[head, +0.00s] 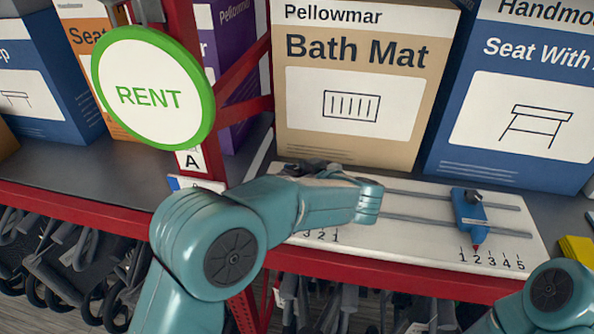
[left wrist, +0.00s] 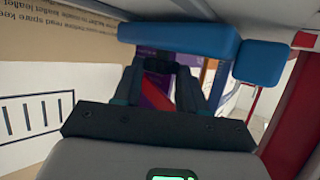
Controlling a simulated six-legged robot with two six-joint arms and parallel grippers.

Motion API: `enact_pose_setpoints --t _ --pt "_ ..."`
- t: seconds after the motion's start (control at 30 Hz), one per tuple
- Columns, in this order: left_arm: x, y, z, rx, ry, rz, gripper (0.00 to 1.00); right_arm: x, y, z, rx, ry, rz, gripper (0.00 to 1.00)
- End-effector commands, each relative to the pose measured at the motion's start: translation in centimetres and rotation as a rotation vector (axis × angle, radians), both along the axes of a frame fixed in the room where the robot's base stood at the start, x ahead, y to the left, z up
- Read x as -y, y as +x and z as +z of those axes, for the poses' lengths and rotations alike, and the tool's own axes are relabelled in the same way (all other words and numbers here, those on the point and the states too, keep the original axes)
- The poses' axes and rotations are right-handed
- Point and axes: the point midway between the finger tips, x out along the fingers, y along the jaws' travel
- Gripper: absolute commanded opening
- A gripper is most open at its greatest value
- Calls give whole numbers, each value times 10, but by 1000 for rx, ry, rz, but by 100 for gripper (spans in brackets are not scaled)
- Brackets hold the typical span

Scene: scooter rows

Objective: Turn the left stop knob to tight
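A white board (head: 500,225) with two metal rails and number scales lies on the shelf. The left stop is mostly hidden behind my left arm in the head view. Blue parts, probably of it, show in the left wrist view (left wrist: 185,33). My left gripper (head: 296,168) is over the board's left part. Its dark fingers stand apart in the left wrist view (left wrist: 160,75), with a small dark piece between the tips; whether they grip it is unclear.
A Bath Mat box (head: 360,150) stands close behind the board, a blue seat box (head: 510,170) to its right. A red post (head: 185,60) with a round RENT sign (head: 150,88) rises at left.

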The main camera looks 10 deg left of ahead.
Motion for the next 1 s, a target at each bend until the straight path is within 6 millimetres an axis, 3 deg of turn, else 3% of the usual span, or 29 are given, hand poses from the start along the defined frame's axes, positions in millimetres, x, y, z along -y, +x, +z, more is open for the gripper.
enact_pose_setpoints --t 0.47,1.0 --pt "-6 0 2 1 0 -74 11 0 0 2 0 0 0 43" --pt "-16 -5 -1 1 -1 -533 11 0 0 -4 0 0 0 43"
